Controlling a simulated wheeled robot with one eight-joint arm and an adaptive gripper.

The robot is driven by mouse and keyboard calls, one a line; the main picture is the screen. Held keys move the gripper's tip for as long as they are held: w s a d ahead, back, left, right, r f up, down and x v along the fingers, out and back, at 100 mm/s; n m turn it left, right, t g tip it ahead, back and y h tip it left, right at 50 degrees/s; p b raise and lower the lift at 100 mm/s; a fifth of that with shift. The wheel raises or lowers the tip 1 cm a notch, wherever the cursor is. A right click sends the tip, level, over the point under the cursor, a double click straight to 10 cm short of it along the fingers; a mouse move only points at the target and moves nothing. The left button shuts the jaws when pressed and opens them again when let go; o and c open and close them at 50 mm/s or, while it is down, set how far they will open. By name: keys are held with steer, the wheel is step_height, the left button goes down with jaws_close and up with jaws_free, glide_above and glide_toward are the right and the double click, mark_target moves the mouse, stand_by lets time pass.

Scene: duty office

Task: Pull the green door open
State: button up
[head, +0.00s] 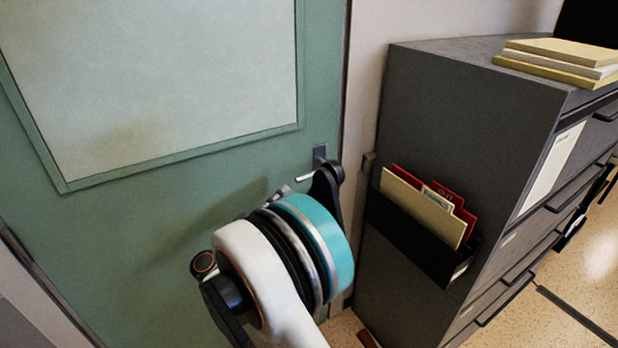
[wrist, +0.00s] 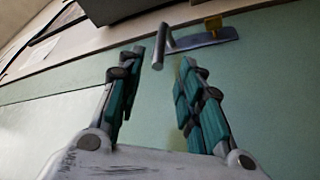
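The green door (head: 200,205) with a large pale panel (head: 150,70) fills the left of the head view and looks shut in its frame. Its metal lever handle (head: 304,174) sits on a small plate near the door's right edge. In the wrist view the lever (wrist: 160,50) and its plate (wrist: 203,40) show at the top. My gripper (wrist: 163,64) is open with teal-padded fingers apart. The lever's end lies in the gap between the fingertips, with no clear contact on either side. In the head view my arm mostly hides the gripper.
A dark grey filing cabinet (head: 440,110) stands close right of the door frame, with a folder holder (head: 408,232) on its side facing the door. Books (head: 560,62) lie on top. Speckled floor (head: 598,250) is open at far right.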

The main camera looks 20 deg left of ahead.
mark_target(309, 176)
steer(key=b+x, duration=0.2)
steer(key=x, duration=0.9)
steer(key=shift+b, duration=0.3)
jaws_close()
